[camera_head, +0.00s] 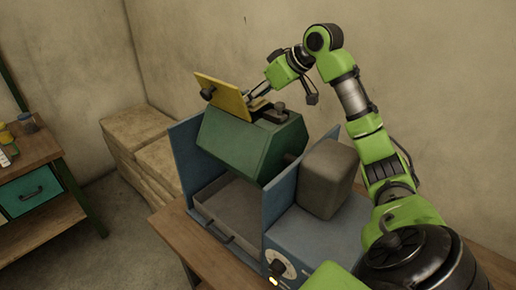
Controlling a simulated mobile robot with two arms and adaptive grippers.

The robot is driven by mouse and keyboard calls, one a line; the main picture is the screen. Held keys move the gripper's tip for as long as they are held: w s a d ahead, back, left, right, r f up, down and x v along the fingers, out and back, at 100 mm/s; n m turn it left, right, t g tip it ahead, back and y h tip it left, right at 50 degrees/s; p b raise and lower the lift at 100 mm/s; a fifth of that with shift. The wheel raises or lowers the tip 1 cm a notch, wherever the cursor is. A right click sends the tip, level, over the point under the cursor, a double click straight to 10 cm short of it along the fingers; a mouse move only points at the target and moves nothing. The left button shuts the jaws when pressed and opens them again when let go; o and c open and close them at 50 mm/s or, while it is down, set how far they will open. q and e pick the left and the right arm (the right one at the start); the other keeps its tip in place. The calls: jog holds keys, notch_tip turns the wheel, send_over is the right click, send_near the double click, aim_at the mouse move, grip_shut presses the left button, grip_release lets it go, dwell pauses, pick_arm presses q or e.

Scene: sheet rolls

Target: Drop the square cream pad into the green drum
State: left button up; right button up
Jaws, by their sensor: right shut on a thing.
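The green drum (238,142) is a faceted body held between blue side walls. Its yellow lid (225,97) stands tilted open at the top left, with a dark knob on its outer face. My right gripper (262,97) is at the top opening, just right of the lid. It is shut on a small tan piece, which looks like the edge of the square cream pad (258,104). Most of the pad is hidden by the gripper, lid and drum rim. I cannot tell how far inside the opening it is. My left gripper is not in view.
A grey tray (232,208) lies under the drum between the blue walls (276,198). A grey rounded block (328,178) stands right of the drum. Pale stacked blocks (138,128) sit by the wall. A wooden bench (35,150) with jars is at far left.

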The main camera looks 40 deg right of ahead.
jog(key=shift+s+r, duration=0.1)
jog(key=shift+s, duration=0.05)
jog(key=o, duration=1.2)
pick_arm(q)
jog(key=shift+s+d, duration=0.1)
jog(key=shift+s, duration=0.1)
pick_arm(e)
jog(key=shift+o, duration=0.2)
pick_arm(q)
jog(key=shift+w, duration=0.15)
pick_arm(e)
jog(key=v, duration=1.2)
